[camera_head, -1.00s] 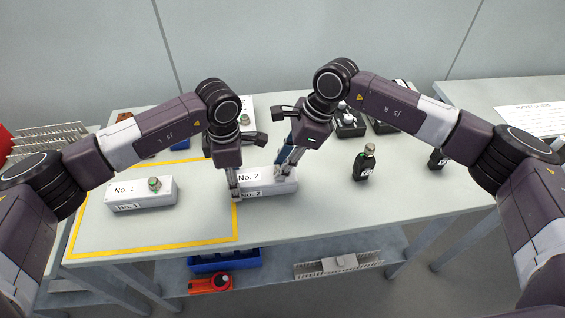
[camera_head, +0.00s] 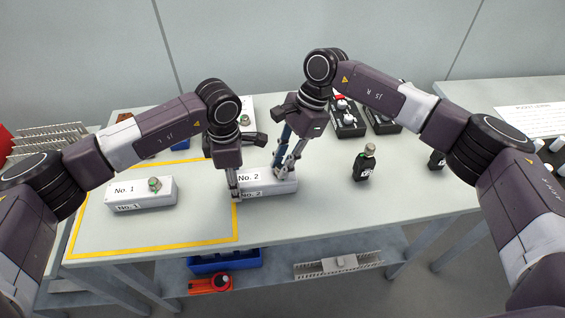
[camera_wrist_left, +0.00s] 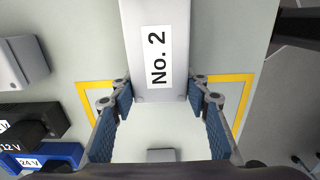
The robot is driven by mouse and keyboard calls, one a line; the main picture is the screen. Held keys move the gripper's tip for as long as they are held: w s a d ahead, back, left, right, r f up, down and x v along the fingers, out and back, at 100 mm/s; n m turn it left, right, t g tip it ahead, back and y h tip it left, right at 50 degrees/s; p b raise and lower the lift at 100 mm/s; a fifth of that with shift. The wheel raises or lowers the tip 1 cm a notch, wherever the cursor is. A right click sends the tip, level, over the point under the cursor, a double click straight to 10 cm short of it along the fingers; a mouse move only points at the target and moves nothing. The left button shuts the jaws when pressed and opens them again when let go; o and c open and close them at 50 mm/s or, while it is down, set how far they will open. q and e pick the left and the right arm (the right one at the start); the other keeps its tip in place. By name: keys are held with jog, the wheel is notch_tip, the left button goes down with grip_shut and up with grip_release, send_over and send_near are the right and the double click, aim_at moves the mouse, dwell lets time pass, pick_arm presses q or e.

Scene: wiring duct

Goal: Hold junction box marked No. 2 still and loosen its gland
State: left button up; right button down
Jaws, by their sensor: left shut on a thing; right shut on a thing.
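The junction box marked No. 2 (camera_head: 262,188) is a pale grey box lying flat on the table at the yellow outline's right edge. My left gripper (camera_head: 235,195) points down at its left end and is shut on it. In the left wrist view the box (camera_wrist_left: 156,85) lies between the blue-padded fingers, its label facing up. My right gripper (camera_head: 284,174) comes down on the right part of the box's top and is shut on its gland, which the fingers hide. The junction box marked No. 1 (camera_head: 141,195) stands to the left with its gland (camera_head: 155,184) on top.
A yellow outline (camera_head: 150,247) marks the table around box No. 1. A small black bottle-shaped item (camera_head: 364,163) stands right of box No. 2. Black holders (camera_head: 347,125) stand behind. A blue bin (camera_head: 225,262) and a slotted duct (camera_head: 339,265) are on the lower shelf.

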jog(key=n, duration=0.3)
jog(key=n+g+h, duration=0.1)
jog(key=n, duration=0.1)
jog(key=shift+w+f+n+g, duration=0.1)
jog(key=shift+n+g, duration=0.2)
jog(key=shift+n, duration=0.1)
jog(key=c, duration=1.8)
grip_release()
jog(key=m, duration=0.2)
jog(key=m+t, duration=0.1)
jog(key=m, duration=0.2)
jog(key=shift+d+t+y, duration=0.1)
jog(key=shift+t+y, duration=0.2)
jog(key=shift+y, duration=0.1)
jog(key=m, duration=0.2)
jog(key=m+t, duration=0.1)
jog(key=m, duration=0.1)
jog(key=m+t, duration=0.1)
jog(key=m, duration=0.1)
jog(key=shift+s+y, duration=0.25)
jog(key=shift+y, duration=0.05)
